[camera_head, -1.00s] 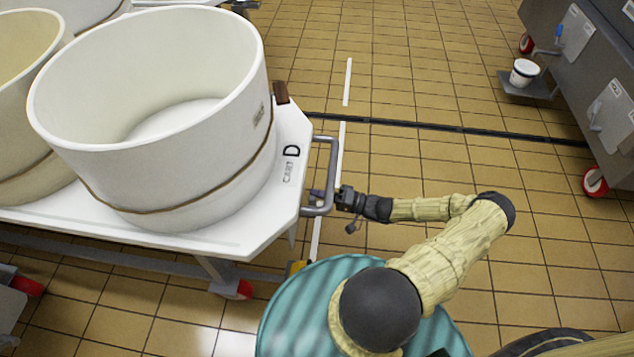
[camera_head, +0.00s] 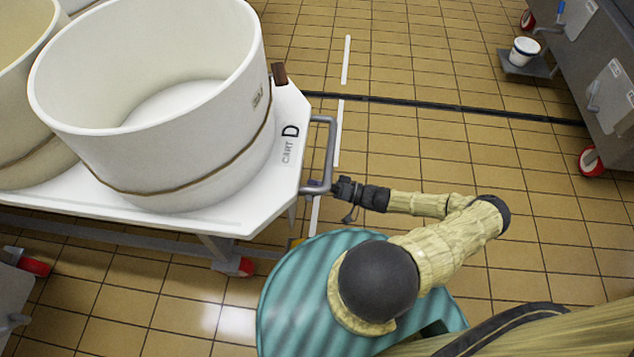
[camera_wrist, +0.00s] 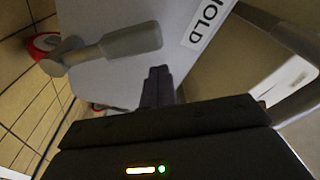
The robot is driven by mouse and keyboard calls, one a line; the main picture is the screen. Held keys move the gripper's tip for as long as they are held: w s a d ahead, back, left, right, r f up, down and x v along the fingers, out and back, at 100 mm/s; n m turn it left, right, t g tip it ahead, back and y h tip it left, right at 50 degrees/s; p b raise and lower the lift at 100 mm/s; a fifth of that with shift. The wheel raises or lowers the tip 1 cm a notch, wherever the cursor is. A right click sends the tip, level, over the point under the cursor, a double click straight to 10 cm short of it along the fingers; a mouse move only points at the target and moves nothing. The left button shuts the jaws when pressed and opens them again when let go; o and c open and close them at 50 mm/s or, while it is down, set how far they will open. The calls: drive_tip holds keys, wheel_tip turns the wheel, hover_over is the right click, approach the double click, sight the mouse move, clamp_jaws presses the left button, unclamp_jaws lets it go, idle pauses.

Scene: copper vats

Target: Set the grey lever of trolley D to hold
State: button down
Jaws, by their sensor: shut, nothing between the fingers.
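Trolley D (camera_head: 262,190) is a white-topped cart marked "CART D", with a grey tube handle (camera_head: 331,150) at its right end. My gripper (camera_head: 337,187) is at the lower end of that handle in the head view. In the wrist view a grey lever (camera_wrist: 115,47) lies nearly level, on a grey plate with a white "HOLD" label (camera_wrist: 208,20) to the right of its rounded end. My gripper's fingers (camera_wrist: 158,80) are shut and empty, just below the lever's right end. I cannot tell whether they touch it. The lever is hidden in the head view.
A large white vat (camera_head: 150,110) stands on the trolley. A grey machine (camera_head: 590,80) with red wheels and a white bucket (camera_head: 524,50) on its low shelf is at the right. Tiled floor between them is clear, crossed by a dark drain line (camera_head: 440,106).

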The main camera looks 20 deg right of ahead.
drive_tip(key=s+d+r+p, duration=0.1)
drive_tip(key=s+d+p, duration=0.2)
drive_tip(key=d, duration=0.5)
drive_tip(key=shift+s+d+r, duration=0.2)
drive_tip(key=shift+d+r, duration=0.15)
drive_tip(key=shift+r, duration=0.05)
idle(0.6)
